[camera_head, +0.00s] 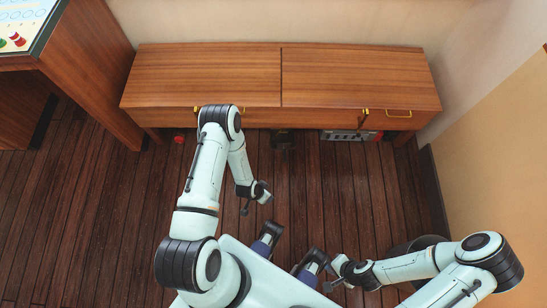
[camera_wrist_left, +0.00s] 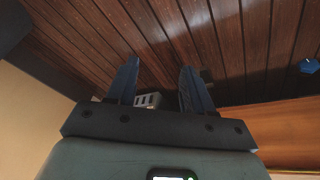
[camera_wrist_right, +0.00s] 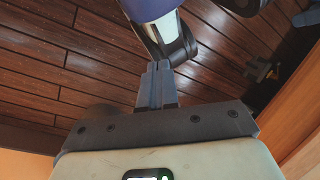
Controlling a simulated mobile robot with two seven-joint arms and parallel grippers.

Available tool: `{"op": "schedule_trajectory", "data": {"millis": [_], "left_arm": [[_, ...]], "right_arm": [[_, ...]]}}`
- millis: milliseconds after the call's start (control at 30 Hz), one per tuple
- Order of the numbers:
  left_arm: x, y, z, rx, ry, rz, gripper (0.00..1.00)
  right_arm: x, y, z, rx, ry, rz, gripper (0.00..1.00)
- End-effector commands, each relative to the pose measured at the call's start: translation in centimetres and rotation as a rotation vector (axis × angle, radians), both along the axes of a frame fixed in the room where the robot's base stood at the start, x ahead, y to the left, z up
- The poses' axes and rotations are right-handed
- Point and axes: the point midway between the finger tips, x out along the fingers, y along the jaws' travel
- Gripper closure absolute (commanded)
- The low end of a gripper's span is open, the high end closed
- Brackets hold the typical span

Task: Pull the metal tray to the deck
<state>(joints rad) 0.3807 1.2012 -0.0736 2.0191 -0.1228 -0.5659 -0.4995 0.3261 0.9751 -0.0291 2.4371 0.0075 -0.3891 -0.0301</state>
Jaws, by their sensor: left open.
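A grey metal tray (camera_head: 343,135) with dark and red details shows at floor level under the right part of the wooden bench; the bench top hides its rear. A pale grey slotted piece (camera_wrist_left: 148,100), which looks like the tray, shows between the fingers in the left wrist view. My left gripper (camera_head: 254,201) is open and empty over the floor, in front of the bench and left of the tray. My right gripper (camera_head: 330,284) is low at the right, beside my body and apart from the tray. Its fingers (camera_wrist_right: 157,70) are together with nothing visible between them.
The wooden bench (camera_head: 200,75) has golden handles (camera_head: 398,113) on its front. A dark object (camera_head: 283,139) and a red one (camera_head: 178,137) are under it. A beige wall (camera_head: 490,120) closes the right. The plank floor (camera_head: 335,190) before the bench is clear.

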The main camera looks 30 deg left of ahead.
Motion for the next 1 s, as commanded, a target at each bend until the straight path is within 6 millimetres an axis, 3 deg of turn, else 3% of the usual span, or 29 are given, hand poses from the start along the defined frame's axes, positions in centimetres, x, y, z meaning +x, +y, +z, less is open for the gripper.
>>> {"op": "schedule_trajectory", "data": {"millis": [33,233,300,400,533,700,1000], "left_arm": [[1.6,2.1,-4.9,0.073,-0.073,-0.085,0.48],[9.5,9.8,-17.8,0.466,-0.375,-0.543,0.48],[12.3,10.7,-21.6,0.624,-0.477,-0.747,0.48],[15.9,10.3,-25.4,0.85,-0.603,-1.018,0.48],[18.9,9.4,-27.6,1.109,-0.71,-1.271,0.48],[20.8,8.7,-27.8,1.312,-0.769,-1.425,0.48],[21.1,8.5,-27.7,1.35,-0.776,-1.456,0.48]], "right_arm": [[-0.1,-0.5,-3.1,-0.011,-0.002,-0.003,1.0],[0.4,-2.7,-11.6,-0.053,-0.005,-0.015,1.0],[0.2,-3.2,-14.5,-0.066,0.013,-0.032,1.0],[-0.4,-3.8,-17.8,-0.082,0.044,-0.063,1.0],[-0.7,-4.4,-20.2,-0.099,0.069,-0.099,1.0],[-0.8,-4.8,-21.2,-0.111,0.081,-0.123,1.0],[-0.9,-4.8,-21.1,-0.113,0.084,-0.128,1.0]]}}
